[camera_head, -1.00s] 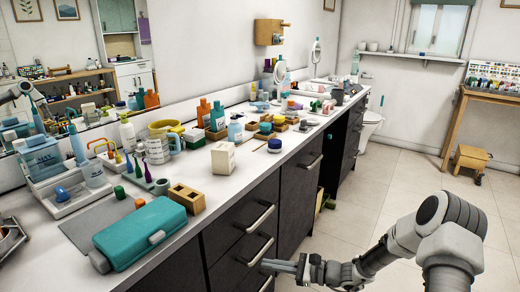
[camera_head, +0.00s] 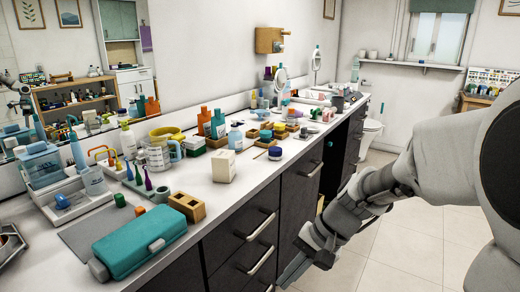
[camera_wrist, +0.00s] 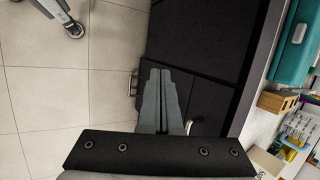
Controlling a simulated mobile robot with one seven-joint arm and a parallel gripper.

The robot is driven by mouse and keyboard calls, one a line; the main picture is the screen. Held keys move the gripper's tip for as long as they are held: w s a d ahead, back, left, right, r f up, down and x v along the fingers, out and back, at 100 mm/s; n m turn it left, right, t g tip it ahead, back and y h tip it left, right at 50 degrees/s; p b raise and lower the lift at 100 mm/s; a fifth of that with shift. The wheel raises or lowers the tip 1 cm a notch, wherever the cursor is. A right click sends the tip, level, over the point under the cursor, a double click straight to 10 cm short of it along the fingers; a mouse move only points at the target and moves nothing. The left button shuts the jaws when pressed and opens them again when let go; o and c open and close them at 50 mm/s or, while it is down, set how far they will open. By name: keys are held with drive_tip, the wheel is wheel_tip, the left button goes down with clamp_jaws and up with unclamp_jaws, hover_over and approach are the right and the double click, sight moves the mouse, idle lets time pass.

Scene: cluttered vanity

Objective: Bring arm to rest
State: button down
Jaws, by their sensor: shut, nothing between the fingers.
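My gripper (camera_head: 291,270) is in front of the dark drawer fronts, below the countertop edge, at the bottom of the head view. In the wrist view my gripper's fingers (camera_wrist: 159,75) lie together, shut and empty. The fingers point along the dark cabinet front (camera_wrist: 200,45). A drawer handle (camera_head: 262,260) is close to the fingertips in the head view; I cannot tell whether they touch. My arm reaches in from the right and covers part of the floor and the far right side.
The white countertop (camera_head: 225,205) is crowded with bottles, cups and small boxes. More handles (camera_head: 262,226) stick out from the drawers. The tiled floor (camera_head: 415,235) is open.

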drive_tip(key=s+d+r+n+t+h, duration=0.55)
drive_tip(key=s+d+r, duration=0.25)
drive_tip(key=s+r, duration=0.3)
wheel_tip(320, 180, up, 20)
drive_tip(key=s+p, duration=0.1)
drive_tip(key=p, duration=1.9)
drive_tip(key=shift+d+f, duration=0.15)
drive_tip(key=shift+d, duration=0.05)
drive_tip(key=shift+h, duration=0.25)
